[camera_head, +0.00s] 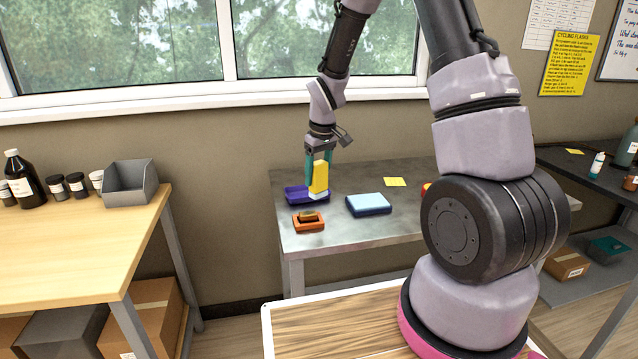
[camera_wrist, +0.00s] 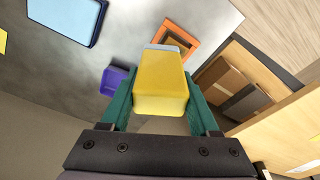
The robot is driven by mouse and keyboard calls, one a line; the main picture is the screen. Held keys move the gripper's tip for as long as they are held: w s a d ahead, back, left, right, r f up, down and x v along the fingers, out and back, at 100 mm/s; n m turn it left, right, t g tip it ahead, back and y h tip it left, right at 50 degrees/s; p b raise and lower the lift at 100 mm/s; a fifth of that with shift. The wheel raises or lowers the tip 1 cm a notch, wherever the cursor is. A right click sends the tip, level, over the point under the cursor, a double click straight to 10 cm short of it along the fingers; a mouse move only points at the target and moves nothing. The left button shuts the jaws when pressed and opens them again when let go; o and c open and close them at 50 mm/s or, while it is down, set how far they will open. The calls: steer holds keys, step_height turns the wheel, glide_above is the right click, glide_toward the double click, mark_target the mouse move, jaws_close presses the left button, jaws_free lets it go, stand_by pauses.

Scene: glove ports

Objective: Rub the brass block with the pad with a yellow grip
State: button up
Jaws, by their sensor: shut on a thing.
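My gripper (camera_head: 318,172) has teal fingers and is shut on the yellow grip of the pad (camera_head: 319,179). The pad hangs upright above the grey table, its pale lower face pointing down. In the wrist view the yellow grip (camera_wrist: 161,84) fills the space between the fingers and hides part of what lies below. An orange holder (camera_head: 308,223) sits near the table's front left, with a dark brass-coloured block (camera_head: 306,215) in it. The orange holder (camera_wrist: 178,38) also shows beyond the pad in the wrist view, partly covered by it.
A purple-blue tray (camera_head: 303,196) lies behind the orange holder, under the pad. A blue box with a light blue top (camera_head: 368,204) stands to the right. A yellow note (camera_head: 395,182) lies farther back. A wooden table (camera_head: 90,213) with a grey bin (camera_head: 130,183) stands at left.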

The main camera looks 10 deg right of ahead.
steer(key=shift+r, duration=1.3)
steer(key=shift+a, duration=0.1)
